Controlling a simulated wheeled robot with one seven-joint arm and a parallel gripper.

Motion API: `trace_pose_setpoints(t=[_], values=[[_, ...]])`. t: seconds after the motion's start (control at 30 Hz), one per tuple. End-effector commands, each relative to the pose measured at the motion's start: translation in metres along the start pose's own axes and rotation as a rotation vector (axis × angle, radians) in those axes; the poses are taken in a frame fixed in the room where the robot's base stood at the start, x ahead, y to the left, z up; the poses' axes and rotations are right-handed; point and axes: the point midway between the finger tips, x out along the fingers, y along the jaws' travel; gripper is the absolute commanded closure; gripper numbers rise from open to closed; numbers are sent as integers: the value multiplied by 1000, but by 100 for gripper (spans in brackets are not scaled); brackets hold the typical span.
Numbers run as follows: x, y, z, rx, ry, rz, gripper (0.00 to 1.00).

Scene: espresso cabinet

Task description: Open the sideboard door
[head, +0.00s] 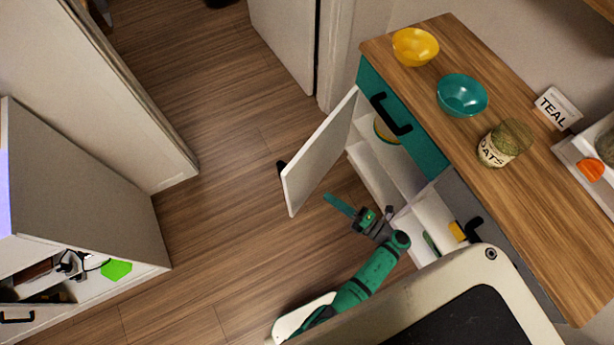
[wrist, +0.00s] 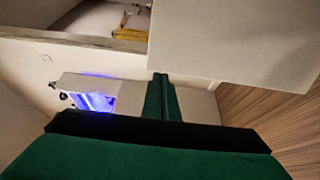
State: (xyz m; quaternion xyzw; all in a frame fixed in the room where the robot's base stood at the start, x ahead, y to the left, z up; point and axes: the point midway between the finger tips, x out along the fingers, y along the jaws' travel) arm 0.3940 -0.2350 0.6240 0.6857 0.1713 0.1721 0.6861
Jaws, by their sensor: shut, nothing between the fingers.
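The sideboard (head: 541,221) is a wood-topped cabinet on the right of the head view. Its door (head: 320,152) stands swung out wide over the floor, white face showing, with a black handle (head: 281,169) at its free edge. The shelf space behind it is exposed, with a bowl (head: 383,131) inside. My gripper (head: 327,197) is in front of this opening, near the door's lower free end; its fingers are shut and empty. In the wrist view the shut green fingers (wrist: 160,78) point ahead, with a pale panel (wrist: 235,42), probably the door, at upper right.
A teal front (head: 405,115) with a black handle stays closed. An open white compartment (head: 432,212) with a yellow item (head: 457,231) lies beside my arm. A yellow bowl (head: 415,46), teal bowl (head: 462,95) and oats jar (head: 495,148) stand on top. Floor (head: 225,220) to the left is clear.

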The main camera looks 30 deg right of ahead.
Motion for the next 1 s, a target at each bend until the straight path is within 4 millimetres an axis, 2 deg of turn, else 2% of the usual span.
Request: trace_pose_setpoints(t=[0.17,0.7,0.9,1.0], values=[[17,-1,-1,0,6,-2,100],[113,0,-1,0,5,0,100],[133,0,0,0,3,-1,100],[137,0,-1,0,3,0,100]])
